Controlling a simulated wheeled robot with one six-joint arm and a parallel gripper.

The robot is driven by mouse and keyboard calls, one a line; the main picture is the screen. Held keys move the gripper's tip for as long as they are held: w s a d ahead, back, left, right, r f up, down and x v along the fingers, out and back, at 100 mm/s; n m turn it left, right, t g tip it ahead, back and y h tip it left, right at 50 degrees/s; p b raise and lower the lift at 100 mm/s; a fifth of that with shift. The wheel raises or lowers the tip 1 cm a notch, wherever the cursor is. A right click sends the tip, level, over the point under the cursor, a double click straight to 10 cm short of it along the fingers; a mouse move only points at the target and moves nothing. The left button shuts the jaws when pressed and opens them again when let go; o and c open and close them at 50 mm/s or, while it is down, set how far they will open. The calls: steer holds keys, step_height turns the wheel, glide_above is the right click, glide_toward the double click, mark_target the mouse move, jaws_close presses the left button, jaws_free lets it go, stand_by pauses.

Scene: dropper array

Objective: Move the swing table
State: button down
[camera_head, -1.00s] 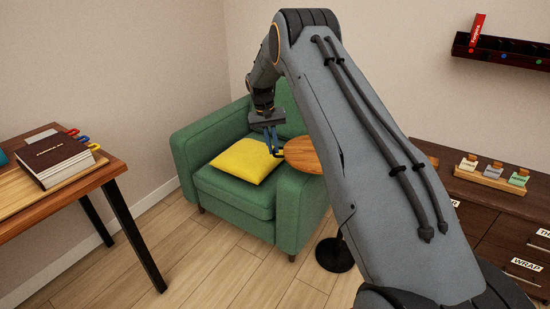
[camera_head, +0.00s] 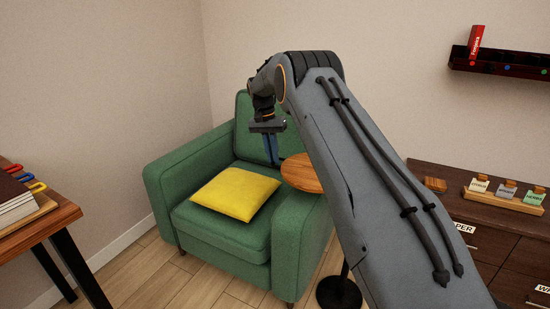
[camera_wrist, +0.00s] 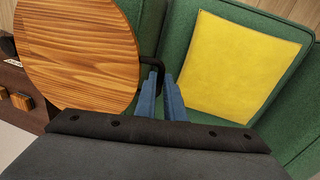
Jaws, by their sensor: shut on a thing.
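The swing table has a round wooden top (camera_head: 301,173), partly hidden behind my arm in the head view. Its black round base (camera_head: 338,293) stands on the floor at the right of the armchair. In the wrist view the wooden top (camera_wrist: 80,52) fills the upper left, with a dark curved bar (camera_wrist: 152,62) at its right edge. My gripper (camera_head: 274,161) is beside the top's left edge, over the armchair. In the wrist view its blue fingers (camera_wrist: 162,92) are close together at the dark bar and shut on it.
A green armchair (camera_head: 185,171) with a yellow cushion (camera_head: 236,193) stands below my gripper. A wooden desk (camera_head: 45,222) with a book is at the left. A dark cabinet (camera_head: 485,240) with small labelled bottles is at the right. A wall shelf (camera_head: 500,66) hangs above.

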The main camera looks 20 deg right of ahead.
steer(key=c, duration=1.8)
jaws_free()
steer(key=shift+c, duration=0.2)
steer(key=shift+a, duration=0.1)
step_height(320, 180, up, 8)
steer(key=a, duration=0.1)
steer(key=shift+w+f, duration=0.2)
steer(key=shift+w, duration=0.15)
steer(key=shift+r, duration=0.1)
